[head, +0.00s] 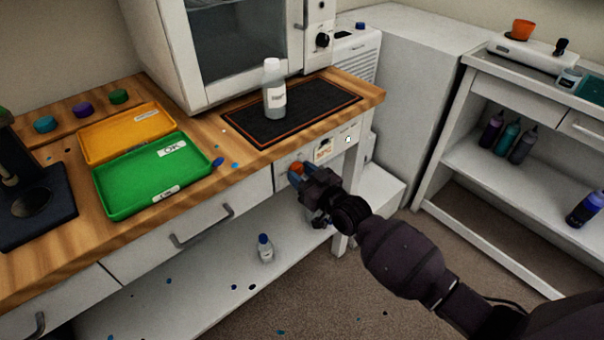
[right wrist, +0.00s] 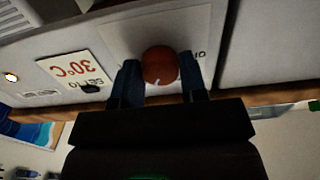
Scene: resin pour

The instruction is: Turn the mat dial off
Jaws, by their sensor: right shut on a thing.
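The mat dial (head: 297,167) is a round orange-red knob on the white front panel below the bench top. It also shows in the right wrist view (right wrist: 160,65), between two blue fingers. My right gripper (head: 299,172) is shut on the dial, one finger on each side. The black heating mat (head: 318,106) with an orange edge lies on the bench above the panel. My left gripper is not in view.
A white-capped bottle (head: 275,98) stands on the mat. A "SET TO 30°C" label (right wrist: 78,72) and a small pale light (right wrist: 11,77) are on the panel beside the dial. Green (head: 120,190) and orange (head: 95,147) trays lie left. A small bottle (head: 265,250) stands on the lower shelf.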

